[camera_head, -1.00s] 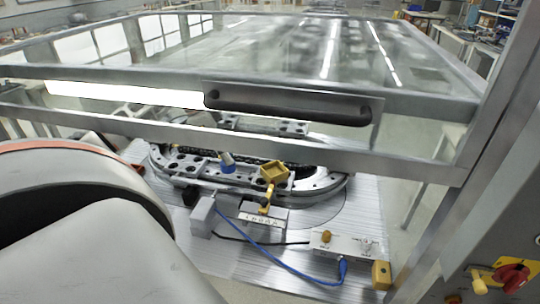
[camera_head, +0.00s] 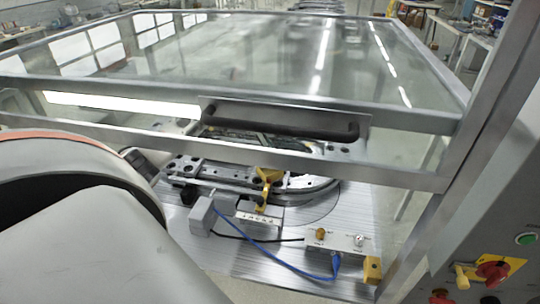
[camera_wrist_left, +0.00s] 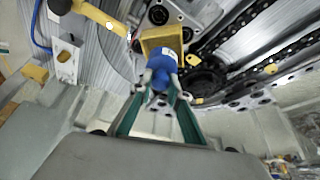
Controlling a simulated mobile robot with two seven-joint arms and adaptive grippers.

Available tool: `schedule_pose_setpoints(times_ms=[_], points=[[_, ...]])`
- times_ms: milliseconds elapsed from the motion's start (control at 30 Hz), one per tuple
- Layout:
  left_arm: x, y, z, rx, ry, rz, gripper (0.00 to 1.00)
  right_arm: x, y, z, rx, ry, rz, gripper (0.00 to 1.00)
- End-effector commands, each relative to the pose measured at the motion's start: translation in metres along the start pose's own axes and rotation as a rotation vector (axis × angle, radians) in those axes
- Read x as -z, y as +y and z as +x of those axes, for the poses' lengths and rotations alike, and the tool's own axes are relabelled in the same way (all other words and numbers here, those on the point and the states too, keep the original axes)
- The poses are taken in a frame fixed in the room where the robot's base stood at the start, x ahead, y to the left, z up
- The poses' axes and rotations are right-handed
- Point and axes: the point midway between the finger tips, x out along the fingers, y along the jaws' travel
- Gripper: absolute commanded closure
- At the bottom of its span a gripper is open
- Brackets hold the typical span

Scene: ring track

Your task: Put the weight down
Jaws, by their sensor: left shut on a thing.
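In the left wrist view, the fingers of my left gripper (camera_wrist_left: 160,100) are shut on a blue weight (camera_wrist_left: 162,62). The weight is right at the yellow holder (camera_wrist_left: 163,38) on the track, overlapping it in the picture. I cannot tell if they touch. In the head view the yellow holder (camera_head: 266,176) shows on the near side of the ring track (camera_head: 318,186). There my left arm fills the left side, and I cannot make out its fingers or the weight. My right gripper is in neither view.
A metal frame with clear panels and a black handle (camera_head: 280,122) stands over the track. A connector box (camera_head: 338,242) with a blue cable (camera_head: 262,250) lies on the plate in front. A red and yellow switch (camera_head: 492,272) is at the lower right.

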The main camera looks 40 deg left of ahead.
Motion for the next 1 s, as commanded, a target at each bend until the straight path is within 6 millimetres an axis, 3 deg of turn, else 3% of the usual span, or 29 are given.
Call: schedule_pose_setpoints(times_ms=[400,767,800,833,1000], points=[[-0.01,0.0,0.032,0.0,0.002,0.0,1.0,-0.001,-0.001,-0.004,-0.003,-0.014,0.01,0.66],[-0.012,0.0,0.035,0.001,0.001,0.001,1.0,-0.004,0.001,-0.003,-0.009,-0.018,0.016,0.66],[-0.013,0.0,0.036,-0.001,-0.001,0.0,0.73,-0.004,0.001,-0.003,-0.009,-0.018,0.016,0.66],[-0.013,0.0,0.036,-0.001,-0.001,0.0,0.66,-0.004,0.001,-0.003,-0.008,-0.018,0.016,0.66],[-0.013,0.0,0.036,0.0,-0.001,0.0,0.66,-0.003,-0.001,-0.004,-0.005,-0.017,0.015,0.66]])
